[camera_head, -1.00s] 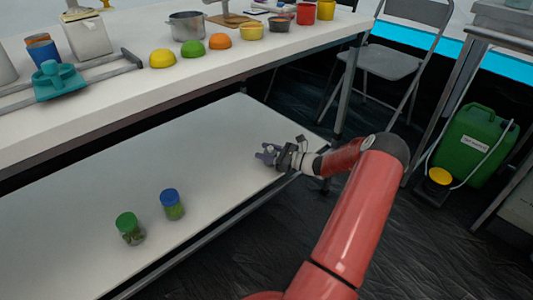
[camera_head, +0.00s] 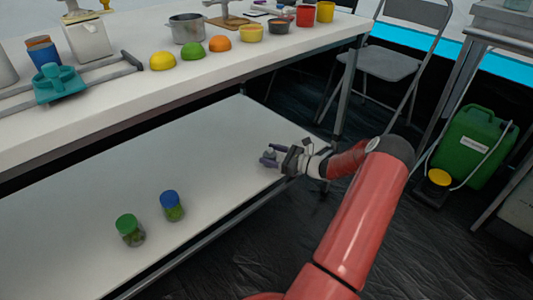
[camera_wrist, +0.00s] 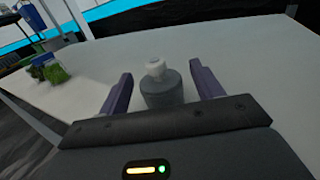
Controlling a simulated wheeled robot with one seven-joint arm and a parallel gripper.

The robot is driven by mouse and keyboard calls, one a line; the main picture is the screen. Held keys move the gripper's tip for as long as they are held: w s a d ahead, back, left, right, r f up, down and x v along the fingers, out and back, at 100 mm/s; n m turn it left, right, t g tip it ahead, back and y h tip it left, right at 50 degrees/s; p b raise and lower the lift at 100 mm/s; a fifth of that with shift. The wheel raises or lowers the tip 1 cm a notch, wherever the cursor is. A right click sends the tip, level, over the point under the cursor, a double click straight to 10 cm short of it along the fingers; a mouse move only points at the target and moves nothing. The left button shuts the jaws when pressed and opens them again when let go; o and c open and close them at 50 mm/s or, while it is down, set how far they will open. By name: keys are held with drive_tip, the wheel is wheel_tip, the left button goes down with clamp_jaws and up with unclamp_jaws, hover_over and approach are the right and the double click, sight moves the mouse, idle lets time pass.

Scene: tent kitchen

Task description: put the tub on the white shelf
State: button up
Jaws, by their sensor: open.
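A small dark grey container (camera_wrist: 162,92) with a pale, rounded top stands upright on a white surface in the wrist view; I take it to be the tub. My gripper (camera_wrist: 160,72) is open, with one purple finger on each side of it and visible gaps to both. In the head view my gripper (camera_head: 266,157) is low over the right end of the low white shelf (camera_head: 75,215), and the container shows only as a small grey shape between the fingers. Its base is partly hidden by my gripper in the wrist view.
A jar with a green lid (camera_head: 130,230) and a jar with a blue lid (camera_head: 172,206) stand on the low shelf's near left part. The higher white table (camera_head: 120,105) overhangs its back, holding fruit, a pot (camera_head: 187,27) and bowls. The shelf's middle is clear.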

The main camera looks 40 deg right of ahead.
drive_tip(key=v, duration=0.9)
drive_tip(key=shift+s+d+p, duration=0.15)
drive_tip(key=shift+s+p, duration=0.2)
drive_tip(key=a+r+n+g, duration=0.1)
drive_tip(key=a, duration=0.1)
drive_tip(key=w+a+r+n+g+y, duration=0.1)
drive_tip(key=a, duration=0.1)
drive_tip(key=w+a+r+n+g, duration=0.1)
drive_tip(key=a+n, duration=0.1)
drive_tip(key=shift+w+a+r+g+y, duration=0.2)
drive_tip(key=shift+w+r+g+y, duration=0.1)
drive_tip(key=shift+g, duration=0.1)
drive_tip(key=s+a+r+n+g+h, duration=0.1)
drive_tip(key=a+r+n+g, duration=0.45)
drive_tip(key=a, duration=0.45)
drive_tip(key=s+a+r+n+g+h, duration=0.2)
drive_tip(key=a+r+n+g, duration=0.3)
drive_tip(key=a, duration=0.6)
drive_tip(key=s+a+r+n+t+h, duration=0.2)
drive_tip(key=s+a+r+n+h, duration=0.1)
drive_tip(key=s+n, duration=0.5)
drive_tip(key=s+a+r+n+t+h, duration=0.2)
drive_tip(key=s+a+r+n+h, duration=0.2)
drive_tip(key=s, duration=0.6)
drive_tip(key=a+r+n, duration=0.2)
drive_tip(key=a+n, duration=0.1)
drive_tip(key=a, duration=0.1)
drive_tip(key=shift+a+r+n, duration=0.25)
drive_tip(key=shift+r+n, duration=0.05)
drive_tip(key=shift+n, duration=0.05)
